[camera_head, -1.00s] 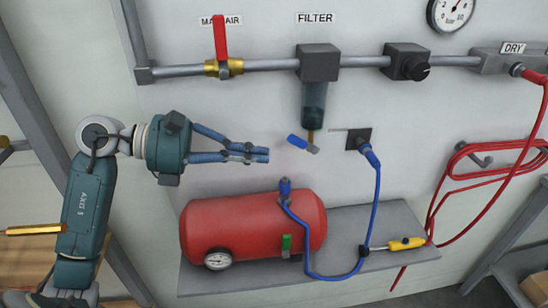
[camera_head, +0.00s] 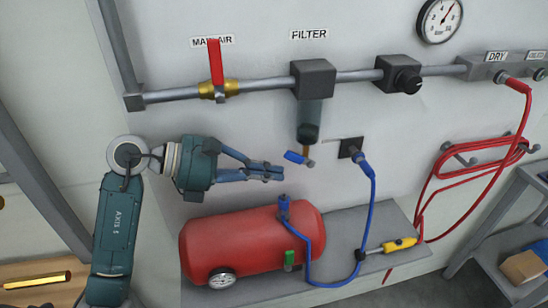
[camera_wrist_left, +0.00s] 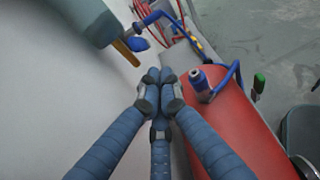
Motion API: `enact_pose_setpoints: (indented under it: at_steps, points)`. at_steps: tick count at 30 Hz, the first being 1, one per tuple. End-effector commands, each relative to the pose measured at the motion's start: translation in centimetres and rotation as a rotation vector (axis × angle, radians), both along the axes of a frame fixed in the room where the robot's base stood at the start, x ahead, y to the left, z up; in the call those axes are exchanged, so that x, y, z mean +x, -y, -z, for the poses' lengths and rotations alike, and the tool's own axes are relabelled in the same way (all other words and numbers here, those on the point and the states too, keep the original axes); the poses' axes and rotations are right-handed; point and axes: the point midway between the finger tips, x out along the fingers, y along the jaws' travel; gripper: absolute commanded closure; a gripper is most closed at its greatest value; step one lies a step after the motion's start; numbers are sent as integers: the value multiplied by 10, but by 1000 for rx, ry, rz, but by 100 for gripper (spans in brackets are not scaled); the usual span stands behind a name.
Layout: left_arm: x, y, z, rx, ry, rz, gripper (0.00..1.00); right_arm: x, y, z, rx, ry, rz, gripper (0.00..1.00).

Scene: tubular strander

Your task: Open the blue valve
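The blue valve handle (camera_head: 294,157) is a small blue lever on a grey valve body under the filter bowl (camera_head: 308,122). It points left and slightly upward. In the wrist view the blue handle (camera_wrist_left: 138,43) shows ahead of my fingertips, a little to the left, beside the brass drain stem. My left gripper (camera_head: 278,172) is just below and left of the handle in the head view, with a small gap in the picture. Its fingers are brought together at the tips with nothing between them, which also shows in the wrist view (camera_wrist_left: 160,78). My right gripper is not in view.
A red air tank (camera_head: 240,245) with a blue hose lies on a grey shelf below the gripper. A red-handled valve (camera_head: 216,65) sits on the pipe above. A blue hose hangs from a wall socket (camera_head: 351,149) just right of the blue valve. A red hose hangs further right.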

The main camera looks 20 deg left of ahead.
Motion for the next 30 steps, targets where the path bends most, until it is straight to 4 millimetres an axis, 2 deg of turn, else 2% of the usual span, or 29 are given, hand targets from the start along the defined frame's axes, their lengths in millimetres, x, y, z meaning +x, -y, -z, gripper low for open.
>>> enact_pose_setpoints:
  at_steps: [1, 5, 18, 24, 30]
  points:
    - [2, 3, -8, -3, 0, 2, 100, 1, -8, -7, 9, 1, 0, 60]
    - [4, 6, -11, 0, -2, 0, 100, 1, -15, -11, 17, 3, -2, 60]
    - [5, 7, -12, 2, -2, 0, 100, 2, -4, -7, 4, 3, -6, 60]
    - [6, 8, -22, 6, 1, 1, 100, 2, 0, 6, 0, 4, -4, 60]
    - [7, 11, -31, -1, -1, 1, 100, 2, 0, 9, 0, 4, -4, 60]
